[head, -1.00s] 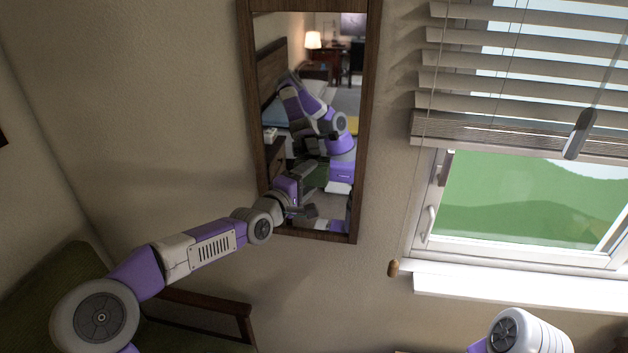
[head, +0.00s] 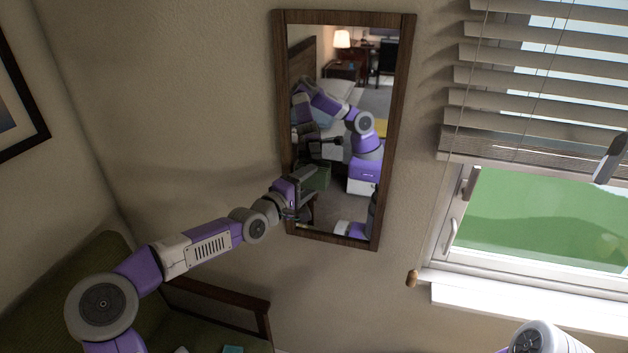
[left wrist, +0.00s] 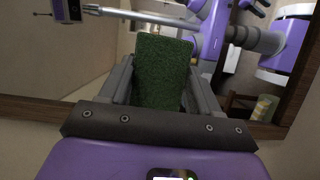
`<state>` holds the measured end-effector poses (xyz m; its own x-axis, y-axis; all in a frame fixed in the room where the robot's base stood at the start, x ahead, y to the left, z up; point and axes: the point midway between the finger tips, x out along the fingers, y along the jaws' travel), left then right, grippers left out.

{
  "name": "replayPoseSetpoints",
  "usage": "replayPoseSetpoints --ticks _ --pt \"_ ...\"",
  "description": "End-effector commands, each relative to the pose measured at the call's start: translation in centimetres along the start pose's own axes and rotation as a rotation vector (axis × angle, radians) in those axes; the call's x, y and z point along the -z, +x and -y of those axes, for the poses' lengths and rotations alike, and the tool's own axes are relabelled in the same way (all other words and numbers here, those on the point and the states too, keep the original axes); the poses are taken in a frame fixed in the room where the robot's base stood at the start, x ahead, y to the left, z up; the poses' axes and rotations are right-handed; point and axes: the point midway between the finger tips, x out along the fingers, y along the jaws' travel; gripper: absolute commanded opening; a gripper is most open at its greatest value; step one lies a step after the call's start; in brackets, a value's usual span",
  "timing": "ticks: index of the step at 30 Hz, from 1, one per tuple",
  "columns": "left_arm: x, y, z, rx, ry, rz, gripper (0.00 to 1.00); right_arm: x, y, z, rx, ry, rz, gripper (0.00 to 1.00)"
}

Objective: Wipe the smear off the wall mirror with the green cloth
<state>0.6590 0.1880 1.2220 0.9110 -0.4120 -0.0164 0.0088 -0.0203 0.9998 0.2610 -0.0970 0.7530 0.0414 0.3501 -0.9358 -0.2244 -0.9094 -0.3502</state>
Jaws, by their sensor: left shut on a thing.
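The wall mirror (head: 388,150) hangs in a dark wood frame, left of the window in the head view. My left gripper (head: 303,198) is at the lower left of the glass. In the left wrist view, my left gripper (left wrist: 163,85) is shut on the green cloth (left wrist: 163,65), which stands up between the fingers in front of the mirror. In the head view a green patch shows beside the gripper; I cannot tell whether it is cloth or reflection. Contact with the glass is unclear. I cannot make out the smear.
A window (head: 545,220) with a white sill and slatted blinds (head: 540,75) is on the right. A cord with a wooden knob (head: 412,278) hangs between mirror and window. A green-cushioned chair (head: 215,330) stands below my left arm. A framed picture hangs far left.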

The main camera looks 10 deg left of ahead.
Motion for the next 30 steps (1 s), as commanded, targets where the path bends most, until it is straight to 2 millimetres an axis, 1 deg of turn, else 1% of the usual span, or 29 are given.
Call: replayPoseSetpoints --ticks 7,10,18,24,30 --pt "-0.1 0.0 0.0 0.000 0.001 0.002 0.24 0.0 0.1 0.0 0.000 0.000 0.000 0.53" --pt "-0.2 -0.4 0.0 -0.001 0.002 0.001 0.24 0.0 0.2 -0.1 0.000 0.000 0.000 0.53" --pt "-1.2 -2.9 0.2 0.001 0.004 0.000 0.24 0.0 1.0 -0.4 0.000 0.000 0.000 0.53" --pt "-1.9 -4.7 0.0 0.000 0.002 0.001 0.24 0.0 0.8 -0.3 0.000 0.000 0.000 0.53" --pt "-2.4 -5.5 0.0 -0.001 0.002 0.001 0.24 0.0 0.8 -0.3 0.000 0.000 0.000 0.53"
